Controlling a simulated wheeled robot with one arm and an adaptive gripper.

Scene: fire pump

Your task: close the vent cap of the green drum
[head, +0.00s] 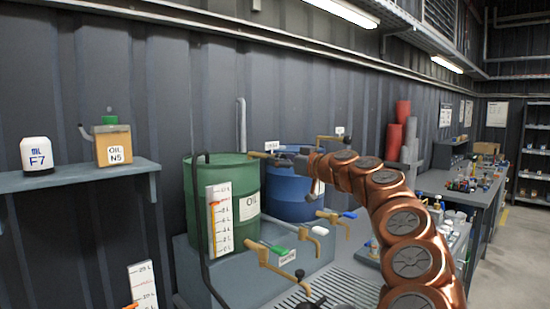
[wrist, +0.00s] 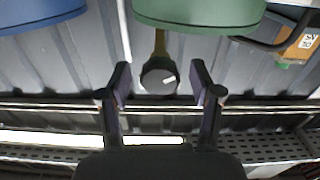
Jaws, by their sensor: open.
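The green drum (head: 225,186), labelled OIL, stands on a grey stand in the head view; its edge shows at the top of the wrist view (wrist: 200,14). A brass vent pipe (head: 260,155) comes off the drum's top toward my gripper (head: 293,160). In the wrist view the vent cap is a round black knob (wrist: 158,78) with a short white mark, nearly horizontal, on a brass stem (wrist: 160,42). My open gripper (wrist: 161,88) has one finger on each side of the knob, with a visible gap on both sides. The cap is hard to make out in the head view.
A blue drum (head: 290,188) stands right beside the green one. Brass taps with green (head: 279,250), white and blue handles stick out in front. A level gauge (head: 219,222) stands before the green drum. A wall shelf (head: 80,175) holds containers at left. The ribbed wall is close behind.

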